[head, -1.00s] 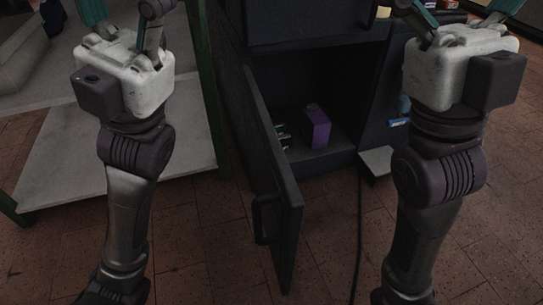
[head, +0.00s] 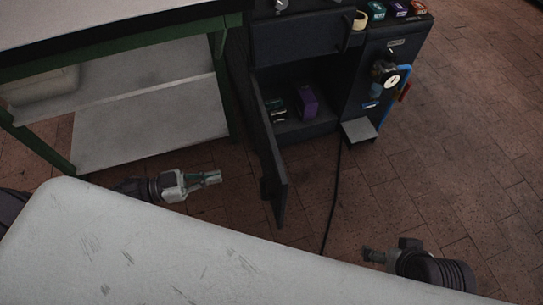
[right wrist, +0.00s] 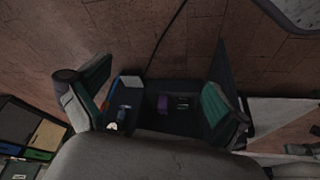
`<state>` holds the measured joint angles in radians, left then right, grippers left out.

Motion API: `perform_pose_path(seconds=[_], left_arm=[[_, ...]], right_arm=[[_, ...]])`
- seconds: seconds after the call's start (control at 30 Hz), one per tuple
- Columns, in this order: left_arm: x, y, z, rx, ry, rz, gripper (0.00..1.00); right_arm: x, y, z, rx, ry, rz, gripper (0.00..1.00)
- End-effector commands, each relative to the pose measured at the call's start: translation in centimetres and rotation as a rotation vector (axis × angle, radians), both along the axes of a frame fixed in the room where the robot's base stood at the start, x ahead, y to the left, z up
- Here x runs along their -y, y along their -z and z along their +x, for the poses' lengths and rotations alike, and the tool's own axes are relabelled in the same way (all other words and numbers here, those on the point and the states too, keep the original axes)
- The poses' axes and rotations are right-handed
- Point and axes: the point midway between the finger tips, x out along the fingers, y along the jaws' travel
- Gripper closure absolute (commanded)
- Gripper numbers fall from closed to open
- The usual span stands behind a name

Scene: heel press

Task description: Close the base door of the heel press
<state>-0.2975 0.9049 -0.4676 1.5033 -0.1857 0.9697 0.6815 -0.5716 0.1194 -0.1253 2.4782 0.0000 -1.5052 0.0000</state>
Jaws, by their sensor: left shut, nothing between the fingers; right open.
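The heel press (head: 305,38) is a dark cabinet at the upper middle of the head view. Its base door (head: 272,150) stands wide open, hinged at the left and swung out toward me. The handle (head: 265,189) is on the door's left face. My left gripper (head: 217,177) is shut and empty, left of the door and apart from it. My right gripper (head: 369,255) is low at the right, apart from the press. In the right wrist view its fingers (right wrist: 158,100) are spread open, with the press and door (right wrist: 221,66) beyond.
A purple box (head: 307,101) and small items sit inside the base. A green-framed table (head: 150,120) stands left of the press. A pedal (head: 359,130) and a black cable (head: 334,205) are at its right. A pale surface (head: 200,255) fills the lower foreground. Floor at right is clear.

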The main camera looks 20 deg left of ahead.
Motion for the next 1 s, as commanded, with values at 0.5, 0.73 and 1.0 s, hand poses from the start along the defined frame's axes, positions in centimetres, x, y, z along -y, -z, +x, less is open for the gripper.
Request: perform_pose_path(seconds=[0.5, 0.73, 1.0], left_arm=[[7.6, 0.2, 4.4, 0.001, 0.001, -0.004, 1.00], [10.8, 0.1, 6.3, 0.001, 0.000, -0.002, 1.00], [12.0, 0.1, 7.0, -0.002, 0.001, 0.001, 1.00]], right_arm=[[-1.6, -1.3, 5.0, 0.256, -0.021, 0.054, 0.00], [-2.6, -2.9, 7.6, 0.410, -0.032, 0.088, 0.00], [-2.9, -3.9, 8.7, 0.480, -0.038, 0.102, 0.00]])
